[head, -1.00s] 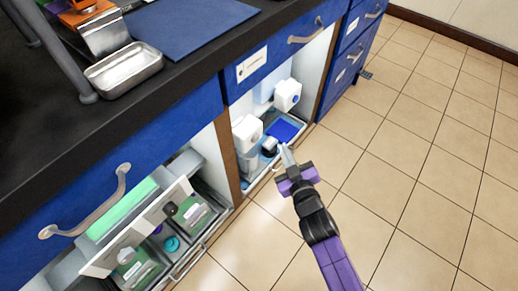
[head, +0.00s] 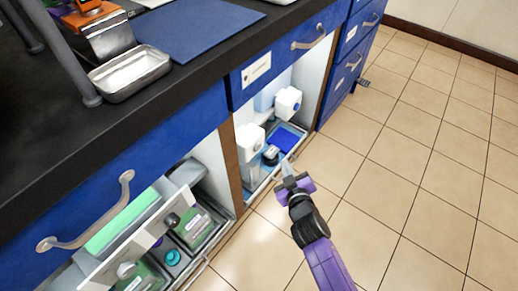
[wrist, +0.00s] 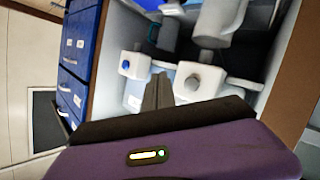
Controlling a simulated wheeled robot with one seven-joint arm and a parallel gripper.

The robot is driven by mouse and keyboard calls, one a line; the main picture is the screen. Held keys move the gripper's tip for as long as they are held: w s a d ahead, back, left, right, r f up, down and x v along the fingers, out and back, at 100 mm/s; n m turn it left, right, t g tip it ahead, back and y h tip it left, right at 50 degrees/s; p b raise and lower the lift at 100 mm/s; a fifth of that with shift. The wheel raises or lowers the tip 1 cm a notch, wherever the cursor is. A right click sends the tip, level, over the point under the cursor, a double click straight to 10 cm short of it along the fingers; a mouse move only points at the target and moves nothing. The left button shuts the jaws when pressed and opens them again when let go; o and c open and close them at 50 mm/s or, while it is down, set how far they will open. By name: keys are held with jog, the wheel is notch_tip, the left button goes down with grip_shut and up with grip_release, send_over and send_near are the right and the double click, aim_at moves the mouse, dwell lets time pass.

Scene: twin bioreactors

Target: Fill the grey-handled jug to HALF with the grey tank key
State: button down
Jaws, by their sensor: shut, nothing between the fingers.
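In the wrist view, a white block with a grey knob (wrist: 192,82) lies just right of my fingertips, and one with a blue knob (wrist: 128,66) lies to their left. In the head view, two white blocks (head: 250,137) (head: 288,102) sit in the open cabinet bay; the farther shows a blue spot. A dark-topped object (head: 271,154) stands low in the bay; I cannot tell whether it is the grey-handled jug. A pale rounded vessel (wrist: 222,18) shows beyond the knobs. My gripper (head: 287,168) is shut and empty at the bay's front; its fingers also show in the wrist view (wrist: 157,91).
An open drawer (head: 150,240) with several containers stands left of the bay, beyond a brown divider (head: 233,170). The dark worktop (head: 170,92) overhangs both. A blue panel (head: 284,139) lies in the bay. The tiled floor (head: 420,180) is clear on the right.

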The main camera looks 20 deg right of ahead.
aim_at(258, 147)
jog(key=w+a+b, duration=0.4)
jog(key=w, duration=0.2)
jog(key=shift+a, duration=0.2)
jog(key=shift+w, duration=0.1)
dwell(1.9)
jog(key=shift+w+a+b, duration=0.25)
jog(key=shift+b, duration=0.05)
jog(key=shift+w+a+b, duration=0.3)
jog(key=shift+w+b, duration=0.05)
jog(key=shift+w, duration=0.05)
dwell(4.5)
